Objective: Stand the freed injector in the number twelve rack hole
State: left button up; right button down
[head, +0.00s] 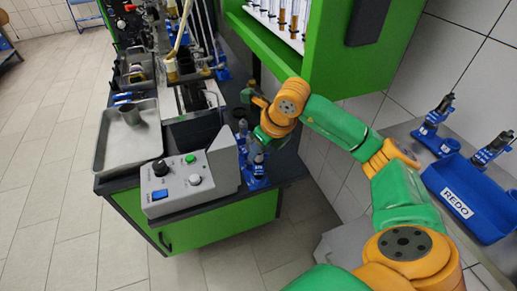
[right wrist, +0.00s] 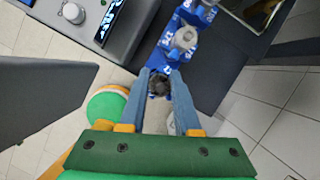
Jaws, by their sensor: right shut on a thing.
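My right gripper (right wrist: 160,78) is shut on a dark, round-topped injector (right wrist: 159,87), seen almost end-on between the two blue-grey fingers. It is at the near end of a numbered blue rack (right wrist: 163,56), by a label that seems to read 12. I cannot tell how deep the injector sits, as the fingers and its own top hide its lower end. Grey-topped injectors (right wrist: 184,38) stand farther along the rack. In the head view the rack (head: 256,184) is at the bench's right edge, beside the console, and the right fingers are hard to make out. My left gripper is not in view.
A grey control console (head: 185,183) stands left of the rack. A metal tray (head: 103,165) holds a cup. A green cabinet (head: 310,65) overhangs at the back. A blue REDO bin (head: 478,200) and small blue stands are on the right-hand table.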

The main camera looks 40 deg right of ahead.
jog(key=shift+f+b, duration=0.55)
jog(key=shift+b, duration=0.1)
dwell(0.4)
jog(key=c, duration=0.9)
grip_release()
jog(key=p+v, duration=0.6)
jog(key=v, duration=0.5)
